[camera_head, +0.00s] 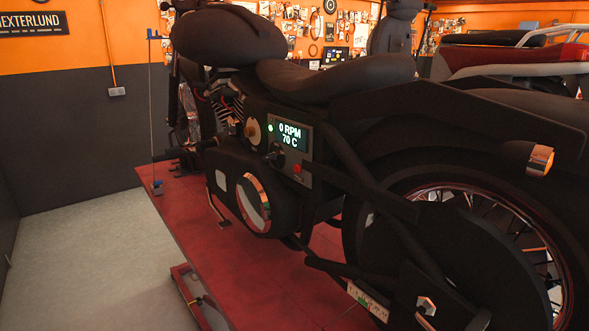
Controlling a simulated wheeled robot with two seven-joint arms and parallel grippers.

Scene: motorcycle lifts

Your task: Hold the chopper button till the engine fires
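A dark chopper motorcycle (335,75) stands on a red lift platform, its rear wheel at the right. On its side is a small control panel (290,148) whose display (290,135) reads "0 RPM" and "70 C". A small green light (270,128) glows left of the display. A red button (297,168) sits on the panel's lower right, with a dark round knob or switch (276,156) beside it. Neither of my grippers shows in the head view.
The red lift platform (190,222) has its edge along the left, with a thin upright post (152,110) there. Grey floor (85,250) at the left is clear. Another red vehicle (520,58) stands behind at the right.

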